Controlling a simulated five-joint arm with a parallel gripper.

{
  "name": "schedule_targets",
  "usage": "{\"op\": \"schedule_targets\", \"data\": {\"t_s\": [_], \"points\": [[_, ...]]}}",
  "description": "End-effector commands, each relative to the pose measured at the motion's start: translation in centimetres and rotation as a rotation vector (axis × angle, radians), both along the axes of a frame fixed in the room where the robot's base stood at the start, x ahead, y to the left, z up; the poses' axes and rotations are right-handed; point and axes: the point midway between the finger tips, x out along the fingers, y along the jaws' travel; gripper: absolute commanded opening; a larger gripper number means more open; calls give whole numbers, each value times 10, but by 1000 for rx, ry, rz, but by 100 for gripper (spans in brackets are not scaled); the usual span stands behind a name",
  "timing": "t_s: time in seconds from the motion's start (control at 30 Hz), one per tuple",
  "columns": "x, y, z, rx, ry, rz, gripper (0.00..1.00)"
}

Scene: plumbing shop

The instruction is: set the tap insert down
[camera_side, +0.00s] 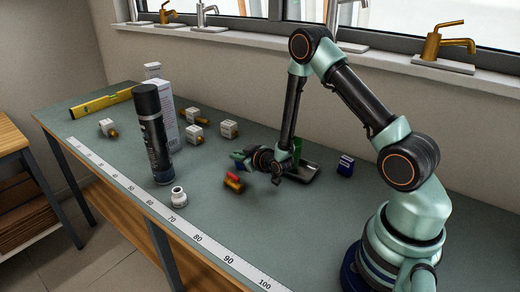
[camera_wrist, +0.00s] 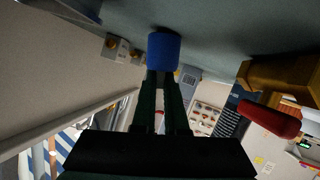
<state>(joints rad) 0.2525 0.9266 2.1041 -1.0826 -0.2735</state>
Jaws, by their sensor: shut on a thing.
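My gripper (camera_side: 250,162) is low over the middle of the bench, pointing left. In the wrist view its dark fingers (camera_wrist: 163,82) are shut on a blue cylinder, which I take for the tap insert (camera_wrist: 163,50). In the side view the insert is small and partly lost against the gripper; I cannot tell whether it touches the bench. A brass fitting with a red part (camera_side: 234,182) lies on the bench just in front of the gripper. It also shows large at the right of the wrist view (camera_wrist: 285,75).
Several white blocks with brass parts (camera_side: 229,129) are behind. A ruler strip (camera_side: 198,239) runs along the front edge.

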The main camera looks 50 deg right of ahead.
Motion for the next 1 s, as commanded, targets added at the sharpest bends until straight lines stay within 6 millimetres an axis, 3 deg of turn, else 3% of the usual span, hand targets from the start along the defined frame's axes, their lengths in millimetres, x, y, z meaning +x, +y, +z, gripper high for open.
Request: {"op": "schedule_targets", "data": {"t_s": [0.17, 0.37, 1.0], "points": [[-1, 0, 2, 1, 5, 0, 0], [0, 0, 20, 0, 0, 0, 0], [0, 0, 149, -1, -4, 0, 0]]}}
